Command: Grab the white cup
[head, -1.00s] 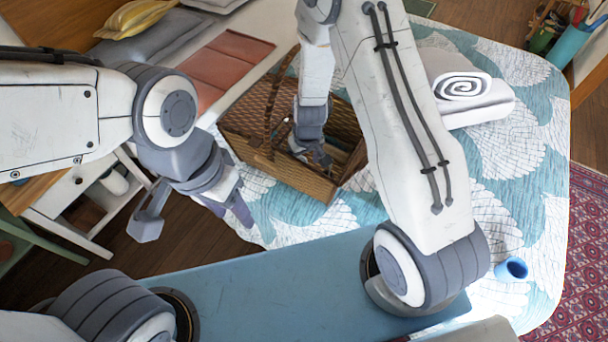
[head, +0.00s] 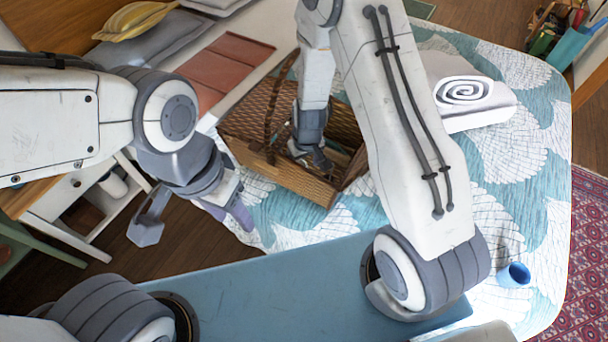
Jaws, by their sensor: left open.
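I cannot make out a white cup for certain. A small white rounded object (head: 113,184), cup or jar, stands on the shelf at the left, partly cut off from sight by my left arm and the shelf edge. My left gripper (head: 192,218) is open and empty, to the right of that shelf and left of the wicker basket (head: 300,181). My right gripper (head: 317,154) reaches down into the basket among small objects. Its fingertips and whatever lies between them are too small and hidden to read.
The basket stands on a bed with a teal and white patterned cover (head: 490,165). A rolled white towel (head: 478,105) lies right of my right arm. A blue cup (head: 514,275) stands near the bed's right edge. Cushions (head: 160,50) lie at the back left.

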